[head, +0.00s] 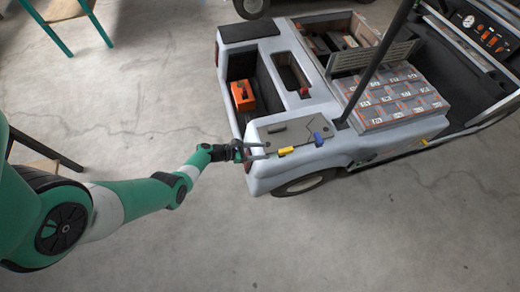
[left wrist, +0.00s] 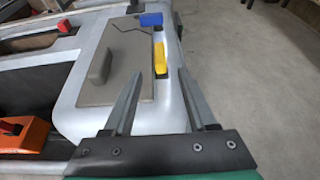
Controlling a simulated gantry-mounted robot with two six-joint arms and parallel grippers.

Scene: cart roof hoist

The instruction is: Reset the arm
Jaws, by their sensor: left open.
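My left gripper (head: 257,151) reaches in from the left in the head view, at the near left corner of the grey cart (head: 330,150). In the left wrist view its two fingers (left wrist: 158,95) are spread apart with nothing between them. They point toward a yellow handle (left wrist: 160,58) on the cart's corner, beside a grey-brown panel (left wrist: 118,62). The yellow handle also shows in the head view (head: 286,150), just beyond the fingertips. I cannot tell whether the fingers touch the cart. My right gripper is not in view.
A blue block (head: 318,138) sits on the cart beyond the yellow handle. An orange box (head: 243,95) lies in the cart's open bay. A dark post (head: 375,65) rises from the cart beside rows of batteries (head: 402,98). The concrete floor (head: 330,240) in front is clear.

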